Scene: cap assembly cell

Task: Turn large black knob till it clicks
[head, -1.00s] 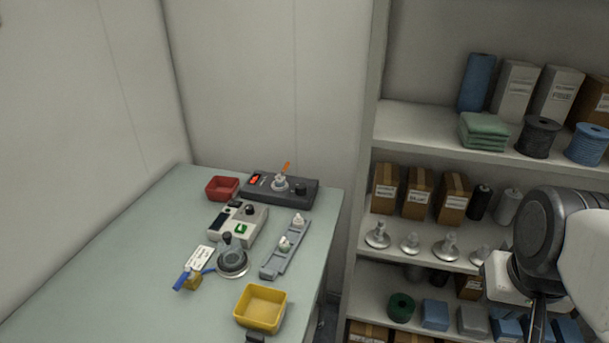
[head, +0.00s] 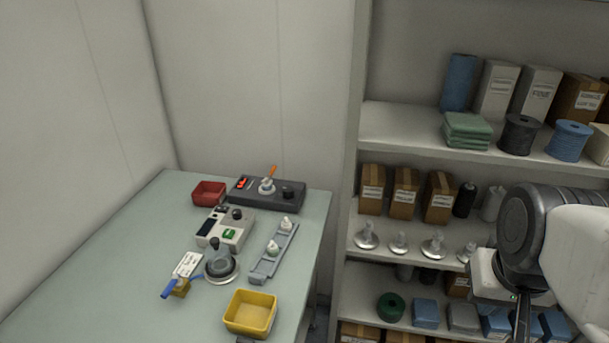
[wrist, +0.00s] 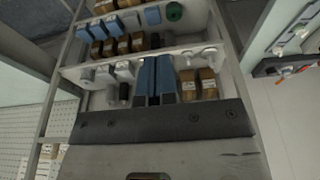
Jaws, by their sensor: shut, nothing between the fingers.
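A dark box on the table carries a black knob (head: 288,193) at its right end, with a red lit display at its left. A smaller black knob (head: 237,213) sits on the beige device in front of it. My gripper (head: 522,325) is at the lower right of the head view, in front of the shelves and well away from both knobs. Its fingertips run off the bottom edge there. In the wrist view my gripper (wrist: 155,65) points toward the shelves, its two blue-dark fingers side by side, shut and empty. Neither knob can be made out clearly in the wrist view.
The table also holds a red bin (head: 208,193), a yellow bin (head: 249,313), a grey rail (head: 272,250) with white pieces, a round grey-black fixture (head: 221,266) and a blue-handled brass piece (head: 177,288). Stocked shelves (head: 480,139) fill the right. The table's left front is clear.

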